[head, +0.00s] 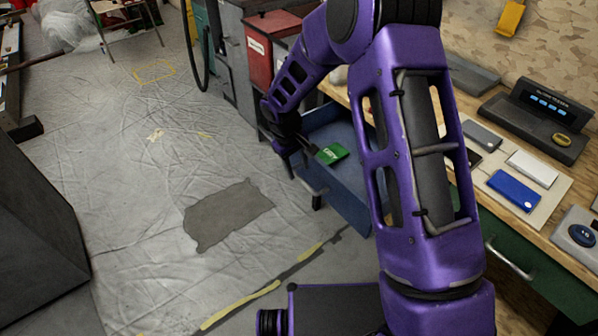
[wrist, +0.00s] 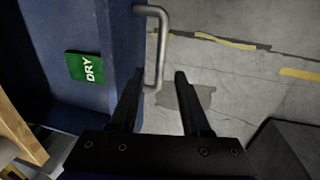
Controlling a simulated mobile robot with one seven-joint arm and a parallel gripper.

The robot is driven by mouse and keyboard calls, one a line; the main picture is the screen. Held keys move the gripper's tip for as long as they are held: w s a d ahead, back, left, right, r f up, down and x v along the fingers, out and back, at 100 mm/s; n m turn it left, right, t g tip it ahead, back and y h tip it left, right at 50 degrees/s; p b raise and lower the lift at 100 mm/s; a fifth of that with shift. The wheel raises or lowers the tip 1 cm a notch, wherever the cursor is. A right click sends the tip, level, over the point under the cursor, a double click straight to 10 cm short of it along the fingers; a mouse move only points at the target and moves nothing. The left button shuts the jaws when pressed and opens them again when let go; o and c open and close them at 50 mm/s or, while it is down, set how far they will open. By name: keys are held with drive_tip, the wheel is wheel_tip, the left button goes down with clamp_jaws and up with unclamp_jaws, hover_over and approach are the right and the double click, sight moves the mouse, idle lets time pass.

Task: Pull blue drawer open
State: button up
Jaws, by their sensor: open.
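The blue drawer (head: 345,203) stands pulled out from under the workbench in the head view, its inside showing. In the wrist view its blue front wall (wrist: 121,45) runs along the left, with a grey metal bar handle (wrist: 161,45) on its outer side. A green packet marked DRY (head: 332,153) lies inside the drawer; it also shows in the wrist view (wrist: 86,67). My gripper (wrist: 160,78) is open at the handle. The handle's near end shows between the two fingers, with space to the right finger. Whether a finger touches it, I cannot tell.
The wooden workbench carries a blue box (head: 514,190), a white box (head: 532,168) and a dark device (head: 537,118). A closed green drawer (head: 540,275) is below. A red cabinet (head: 262,55) stands behind. The sheeted floor (head: 130,200) left of the drawer is clear.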

wheel_tip(320, 180, up, 13)
drive_tip(key=s+a+p, duration=0.1)
drive_tip(key=a, duration=0.1)
drive_tip(key=shift+s+r+p, duration=0.2)
drive_tip(key=shift+s+p, duration=0.1)
drive_tip(key=shift+p, duration=0.1)
drive_tip(key=shift+a, duration=0.1)
